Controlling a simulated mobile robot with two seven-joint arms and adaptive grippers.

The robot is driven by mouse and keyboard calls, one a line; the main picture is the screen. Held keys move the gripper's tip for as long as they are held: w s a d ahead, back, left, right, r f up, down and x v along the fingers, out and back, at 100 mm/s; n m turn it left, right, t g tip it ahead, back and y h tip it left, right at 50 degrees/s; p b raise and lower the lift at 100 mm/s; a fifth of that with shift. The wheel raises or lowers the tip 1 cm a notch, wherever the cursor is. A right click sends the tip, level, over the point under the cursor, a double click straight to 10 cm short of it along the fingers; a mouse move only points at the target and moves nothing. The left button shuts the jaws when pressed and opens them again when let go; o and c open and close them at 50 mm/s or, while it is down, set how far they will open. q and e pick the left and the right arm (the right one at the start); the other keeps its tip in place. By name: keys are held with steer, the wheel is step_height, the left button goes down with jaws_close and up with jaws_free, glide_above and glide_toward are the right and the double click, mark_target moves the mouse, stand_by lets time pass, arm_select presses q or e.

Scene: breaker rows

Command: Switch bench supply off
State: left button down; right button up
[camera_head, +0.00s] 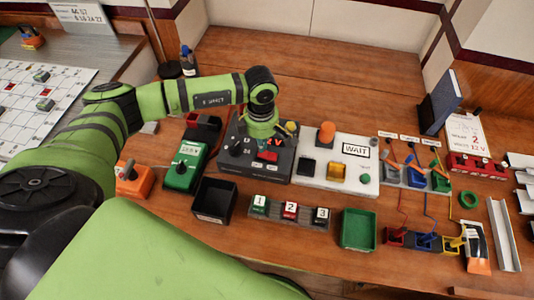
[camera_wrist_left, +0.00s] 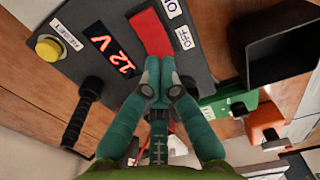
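The bench supply (camera_head: 283,172) is a dark grey box on the wooden bench, partly covered by my left arm. In the left wrist view its face (camera_wrist_left: 205,62) has a lit red "12 V" readout (camera_wrist_left: 114,57), a yellow reset button (camera_wrist_left: 49,47) and a red rocker switch (camera_wrist_left: 150,30) beside ON and OFF labels. My left gripper (camera_wrist_left: 159,66) has its teal fingertips together at the rocker's lower end, near the OFF label. I cannot tell whether they touch it. In the head view the gripper (camera_head: 262,142) is over the supply. My right gripper is out of view.
A black open bin (camera_head: 214,200) and a green boxed device (camera_head: 185,165) stand left of the supply. A white WAIT panel (camera_head: 363,188) with an orange lamp stands right. Numbered switches (camera_head: 289,211) and a green tray (camera_head: 358,230) are in front. The bench behind is mostly clear.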

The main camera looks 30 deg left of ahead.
arm_select(q)
steer(key=shift+f+b, duration=1.1)
steer(key=shift+f, duration=0.15)
stand_by(0.3)
steer(key=shift+r, duration=0.1)
steer(key=shift+r+p, duration=2.1)
steer(key=shift+r, duration=1.4)
steer(key=shift+f, duration=0.1)
